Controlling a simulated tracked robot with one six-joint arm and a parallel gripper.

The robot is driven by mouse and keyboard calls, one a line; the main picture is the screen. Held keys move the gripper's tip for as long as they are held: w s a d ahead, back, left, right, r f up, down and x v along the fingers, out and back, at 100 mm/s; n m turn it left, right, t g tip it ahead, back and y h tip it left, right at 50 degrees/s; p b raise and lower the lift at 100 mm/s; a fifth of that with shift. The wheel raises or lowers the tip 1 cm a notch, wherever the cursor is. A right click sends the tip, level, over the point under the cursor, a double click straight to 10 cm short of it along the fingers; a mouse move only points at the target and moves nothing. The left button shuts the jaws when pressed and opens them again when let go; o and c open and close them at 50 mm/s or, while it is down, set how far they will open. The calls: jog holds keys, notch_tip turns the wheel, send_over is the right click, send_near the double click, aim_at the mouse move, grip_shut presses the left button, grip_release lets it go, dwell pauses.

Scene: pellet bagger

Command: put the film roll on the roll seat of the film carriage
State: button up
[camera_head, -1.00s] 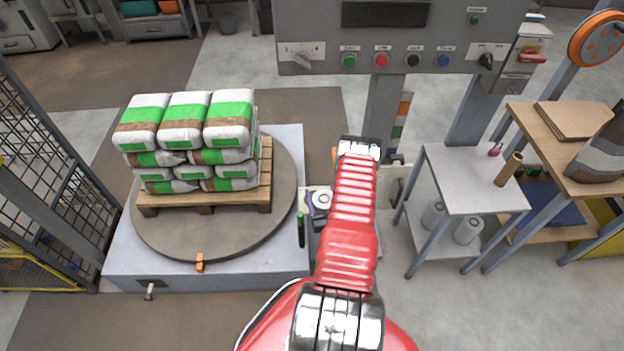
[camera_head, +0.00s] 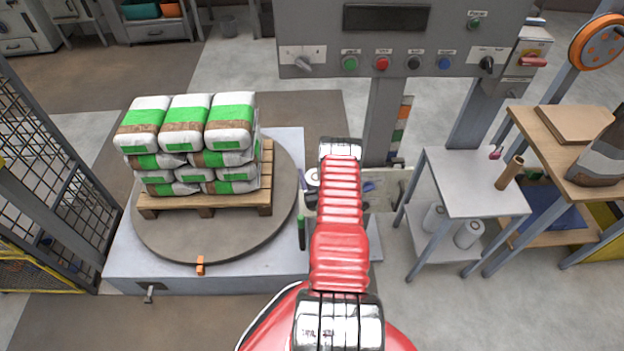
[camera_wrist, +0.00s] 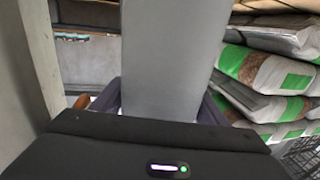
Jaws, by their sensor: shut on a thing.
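The film roll shows as a plain grey cylinder (camera_wrist: 165,60) in the wrist view, standing between the dark fingers of my gripper (camera_wrist: 160,100). My gripper is shut on it. In the head view a pale round end of the roll (camera_head: 313,177) shows just left of my red arm, which hides most of the roll and the gripper. A pale plate (camera_head: 390,196) to the right of my wrist, by the foot of the grey mast, looks like part of the film carriage. The roll seat is hidden, and I cannot tell whether the roll touches it.
A turntable (camera_head: 160,240) with a pallet of stacked bags (camera_head: 190,130) stands to the left. A control panel (camera_head: 400,50) is above. At right, a small table (camera_head: 470,180) bears a cardboard tube (camera_head: 510,172), with white rolls (camera_head: 467,234) on its lower shelf.

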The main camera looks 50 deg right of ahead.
jog(key=shift+w, duration=0.1)
jog(key=shift+w+d, duration=0.2)
jog(key=shift+d+f, duration=0.1)
jog(key=shift+f, duration=1.6)
jog(key=o, duration=1.6)
jog(key=shift+f, duration=0.15)
jog(key=v, duration=1.2)
